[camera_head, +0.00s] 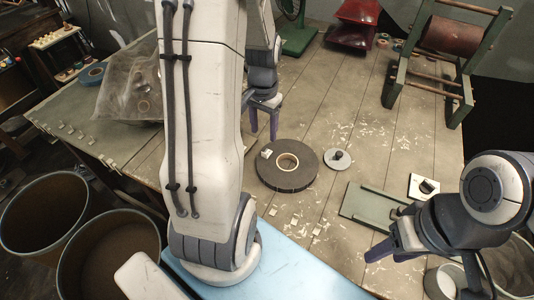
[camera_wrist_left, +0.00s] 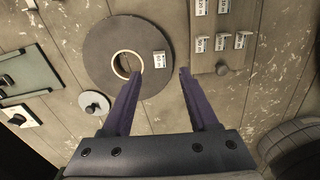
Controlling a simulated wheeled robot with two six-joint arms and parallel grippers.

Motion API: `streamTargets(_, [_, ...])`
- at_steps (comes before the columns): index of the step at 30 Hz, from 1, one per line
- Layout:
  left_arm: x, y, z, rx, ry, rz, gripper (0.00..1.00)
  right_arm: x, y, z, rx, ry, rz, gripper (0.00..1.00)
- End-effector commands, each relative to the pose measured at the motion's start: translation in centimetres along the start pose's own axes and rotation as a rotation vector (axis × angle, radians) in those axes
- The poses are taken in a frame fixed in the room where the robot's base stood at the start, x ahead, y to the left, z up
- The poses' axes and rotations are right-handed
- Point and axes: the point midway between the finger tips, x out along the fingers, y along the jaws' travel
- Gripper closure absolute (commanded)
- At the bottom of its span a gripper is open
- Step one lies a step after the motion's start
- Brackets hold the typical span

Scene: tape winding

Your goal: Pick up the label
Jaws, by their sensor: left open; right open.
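A small white label (camera_wrist_left: 159,59) with dark print lies on the dark tape roll (camera_wrist_left: 100,50), beside its centre hole. It also shows on the roll's left side in the head view (camera_head: 266,153). My left gripper (camera_head: 264,134) is open and empty, pointing down over the table behind the roll. In the left wrist view its purple fingers (camera_wrist_left: 161,73) stand apart, with the label framed between and a little beyond their tips. My right gripper (camera_head: 380,251) is open and empty at the lower right, near the green tray.
More white labels (camera_wrist_left: 222,42) lie right of the roll in the wrist view. A grey disc with a knob (camera_head: 338,159), a green tray (camera_head: 367,204) and a switch plate (camera_head: 424,187) lie right of the roll. A green winding frame (camera_head: 456,82) stands behind.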

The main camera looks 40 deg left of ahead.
Motion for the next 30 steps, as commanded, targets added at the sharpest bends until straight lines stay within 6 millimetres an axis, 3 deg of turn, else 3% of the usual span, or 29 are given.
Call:
streamTargets(3, [2.1,0.1,0.1,0.001,-0.006,0.002,0.4,0.2,0.0,0.0,0.0,0.0,0.0,0.5])
streamTargets(11, [4.3,0.1,0.1,0.001,-0.003,0.001,0.4,0.3,0.0,0.0,0.0,0.0,0.0,0.5])
streamTargets(19, [8.2,0.2,0.3,0.001,-0.004,0.002,0.4,0.3,0.0,0.0,0.0,0.0,0.0,0.5])
streamTargets(29, [9.0,0.2,0.2,0.001,0.0,0.001,0.4,0.3,0.0,0.0,0.0,0.0,0.0,0.5])
streamTargets(30, [9.0,0.2,0.2,0.001,0.0,0.001,0.52,0.3,0.0,0.0,0.0,0.0,0.0,0.5])
